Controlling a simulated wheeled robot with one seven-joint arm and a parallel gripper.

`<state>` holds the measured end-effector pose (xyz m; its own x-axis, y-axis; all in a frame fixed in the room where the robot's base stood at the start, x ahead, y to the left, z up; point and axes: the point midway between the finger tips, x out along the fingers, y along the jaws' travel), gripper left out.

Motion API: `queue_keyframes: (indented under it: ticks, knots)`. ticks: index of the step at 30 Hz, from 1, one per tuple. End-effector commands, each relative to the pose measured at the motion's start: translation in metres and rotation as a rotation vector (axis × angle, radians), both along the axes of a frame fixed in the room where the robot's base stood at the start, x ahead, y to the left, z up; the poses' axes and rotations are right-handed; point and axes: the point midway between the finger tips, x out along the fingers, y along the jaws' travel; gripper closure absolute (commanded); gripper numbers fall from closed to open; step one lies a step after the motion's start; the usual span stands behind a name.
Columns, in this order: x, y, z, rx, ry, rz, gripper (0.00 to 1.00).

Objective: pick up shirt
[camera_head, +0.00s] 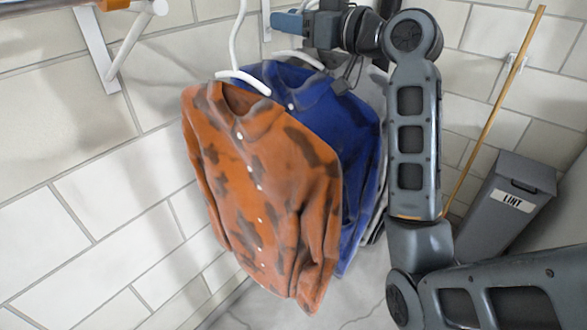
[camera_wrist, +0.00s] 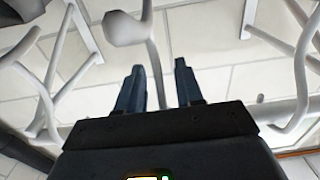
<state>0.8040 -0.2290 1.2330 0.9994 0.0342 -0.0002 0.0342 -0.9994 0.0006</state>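An orange shirt with dark patches (camera_head: 262,185) hangs on a white hanger (camera_head: 243,80) at the middle of the head view. A blue shirt (camera_head: 335,125) hangs close behind it on another white hanger, partly hidden by the orange one. My gripper (camera_head: 288,22) is above the shirts, right of the orange shirt's hanger hook and near the top of the blue shirt's hanger. In the wrist view my gripper (camera_wrist: 160,88) has its two fingers apart. A thin white rod (camera_wrist: 156,72) shows between them; I cannot tell whether it is touched. No shirt shows there.
White brackets (camera_head: 98,50) with a rounded peg stand on the tiled wall at upper left. A grey bin marked LINT (camera_head: 508,205) and a wooden pole (camera_head: 500,95) stand at right. More white rods (camera_wrist: 300,75) surround the fingers in the wrist view.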

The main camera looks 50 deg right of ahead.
Motion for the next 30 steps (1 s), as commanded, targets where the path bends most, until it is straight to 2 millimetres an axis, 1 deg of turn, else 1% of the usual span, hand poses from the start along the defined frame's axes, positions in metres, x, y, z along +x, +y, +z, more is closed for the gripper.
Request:
queue_keyframes:
  ticks: [1, 2, 12, 30]
  knots:
    - [-0.0001, 0.0, 0.0, 0.0, 0.0, 0.0, 0.64]
    - [-0.0002, 0.0, 0.0, 0.0, 0.0, 0.0, 0.67]
    - [-0.0004, 0.0, 0.0002, 0.0, 0.0, 0.0, 0.99]
    - [-0.0006, 0.0, 0.0002, 0.0, -0.001, 0.0, 1.0]
